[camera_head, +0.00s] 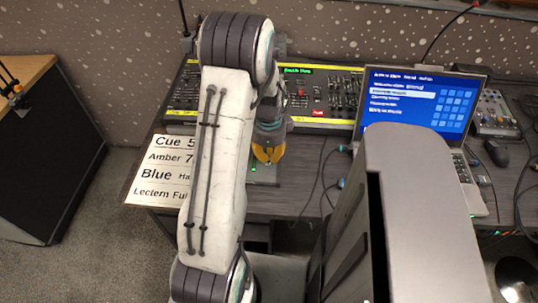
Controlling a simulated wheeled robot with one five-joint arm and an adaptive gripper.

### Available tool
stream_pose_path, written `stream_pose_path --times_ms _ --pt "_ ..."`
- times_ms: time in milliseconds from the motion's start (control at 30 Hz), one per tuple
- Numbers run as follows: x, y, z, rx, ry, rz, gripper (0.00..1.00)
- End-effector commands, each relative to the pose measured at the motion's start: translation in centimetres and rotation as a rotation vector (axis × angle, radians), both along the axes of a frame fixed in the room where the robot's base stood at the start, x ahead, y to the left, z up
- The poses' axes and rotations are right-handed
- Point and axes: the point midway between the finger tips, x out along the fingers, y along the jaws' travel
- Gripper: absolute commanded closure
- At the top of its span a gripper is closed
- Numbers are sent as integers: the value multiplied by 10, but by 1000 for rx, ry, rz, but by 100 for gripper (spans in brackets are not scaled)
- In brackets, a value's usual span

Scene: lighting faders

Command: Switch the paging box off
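My gripper (268,154) with yellow fingertips hangs over the desk just in front of the mixing console, pointing down. The fingertips look close together, but I cannot tell whether they are shut. A small dark box with a green light (253,168) sits on the desk just below and in front of the fingertips; it may be the paging box. Most of it is hidden by my gripper and arm, and its switch is not visible. I cannot tell whether the fingertips touch it.
The lighting console (330,97) with faders stands at the back of the desk. A cue sheet (158,172) lies at the left. A laptop (418,100), a mouse (497,153) and a small mixer (494,113) are at the right. Cables (322,172) cross the desk right of my gripper.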

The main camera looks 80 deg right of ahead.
Motion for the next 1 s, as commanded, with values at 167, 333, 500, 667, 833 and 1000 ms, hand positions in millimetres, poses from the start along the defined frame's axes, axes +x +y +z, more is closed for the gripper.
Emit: stream_pose_path --times_ms 167,333,500,667,833,1000 --pt "0 0 0 0 0 0 100" --pt "0 1 -6 0 0 0 100" --pt "0 2 -16 0 0 0 100" --pt "0 4 -13 7 -1 0 100" --pt "0 5 -14 11 -1 -1 100" --pt "0 6 -15 14 -1 -1 100"
